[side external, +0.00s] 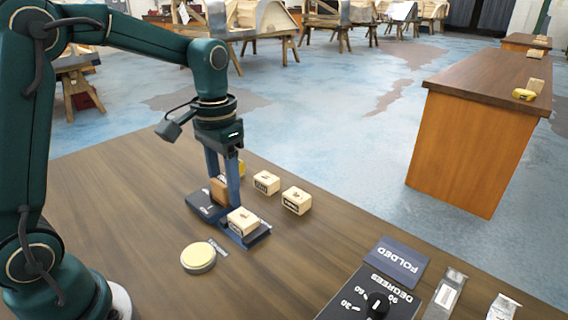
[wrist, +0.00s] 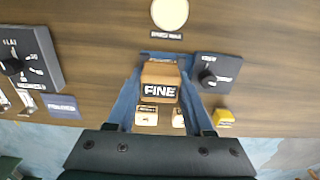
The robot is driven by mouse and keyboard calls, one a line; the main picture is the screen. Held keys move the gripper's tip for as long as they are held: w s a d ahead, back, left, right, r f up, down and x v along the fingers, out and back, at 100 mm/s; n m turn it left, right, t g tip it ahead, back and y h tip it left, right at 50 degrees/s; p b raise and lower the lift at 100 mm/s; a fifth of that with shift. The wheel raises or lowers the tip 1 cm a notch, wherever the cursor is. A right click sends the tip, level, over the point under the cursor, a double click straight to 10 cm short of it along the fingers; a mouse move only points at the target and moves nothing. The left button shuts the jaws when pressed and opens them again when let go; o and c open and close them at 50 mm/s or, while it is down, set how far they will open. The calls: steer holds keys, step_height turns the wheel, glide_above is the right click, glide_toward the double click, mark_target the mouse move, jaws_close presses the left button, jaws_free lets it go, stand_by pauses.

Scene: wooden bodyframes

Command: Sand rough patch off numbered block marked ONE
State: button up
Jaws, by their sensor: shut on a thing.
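My gripper (side external: 223,193) is shut on a brown sanding block (side external: 218,190), low over the bench. In the wrist view this block (wrist: 160,82) sits between the fingers and reads FINE. A pale wooden block (side external: 243,221) sits on the dark blue holder (side external: 262,234) close to the fingers. I cannot tell whether the sanding block touches it. Two more pale blocks, (side external: 266,182) and (side external: 296,200), stand behind and to the right, with dark marks on their tops. The block numbers are too small to read, so I cannot tell which is ONE.
A round cream disc (side external: 198,257) lies in front of the holder. A dark knob panel (wrist: 215,74) is beside the gripper in the wrist view, with a yellow object (wrist: 225,118) near it. A DEGREES dial panel (side external: 372,297) and FOLDED plate (side external: 396,261) stand front right. The left bench is clear.

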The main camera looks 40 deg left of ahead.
mark_target(250, 222)
steer(key=n, duration=0.4)
steer(key=shift+w+r, duration=0.1)
steer(key=shift+r, duration=0.1)
steer(key=n, duration=0.3)
steer(key=w+n, duration=0.1)
steer(key=n, duration=0.1)
steer(key=shift+d+r+n, duration=0.2)
steer(key=shift+n, duration=0.2)
steer(key=shift+w+d+f+n, duration=0.4)
steer(key=shift+f+n, duration=0.75)
steer(key=shift+n, duration=0.2)
steer(key=shift+w+d+f+n, duration=0.25)
steer(key=shift+w+f+n, duration=0.2)
steer(key=shift+f+n, duration=0.85)
steer(key=shift+w+d+f+n, duration=0.4)
steer(key=shift+f+n, duration=0.65)
steer(key=shift+n, duration=0.4)
steer(key=shift+a+f, duration=0.6)
jaws_close()
steer(key=shift+a, duration=2.65)
steer(key=shift+d, duration=3.05)
steer(key=shift+d+r, duration=0.1)
steer(key=shift+d, duration=0.1)
step_height(250, 222, up, 8)
